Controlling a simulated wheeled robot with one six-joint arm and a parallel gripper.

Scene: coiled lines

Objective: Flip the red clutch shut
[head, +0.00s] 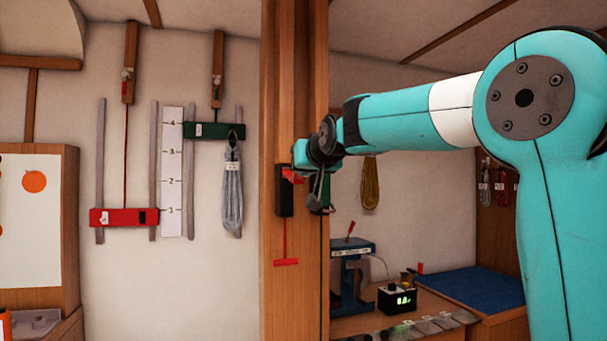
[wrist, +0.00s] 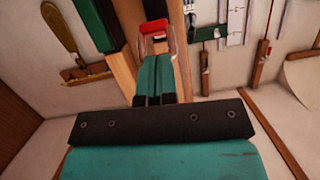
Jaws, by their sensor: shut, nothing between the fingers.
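The red clutch (head: 291,175) is a small red lever on a black housing (head: 284,203) on the wooden post. A red cord runs down from the housing to a red T-shaped handle (head: 286,262). My gripper (head: 301,157) is at the clutch, its teal fingers shut and empty. In the wrist view the clutch (wrist: 153,27) shows as a red bar with pale metal side arms, just beyond the tips of my gripper (wrist: 156,60). I cannot tell whether they touch. My gripper hides part of the clutch and housing in the head view.
A green housing (head: 319,196) is on the post's right side, partly behind my gripper. On the left wall hang a red slider (head: 124,217), a green slider (head: 214,131), a numbered scale (head: 172,172) and a grey coil (head: 232,189). A bench with a blue press (head: 352,248) stands right.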

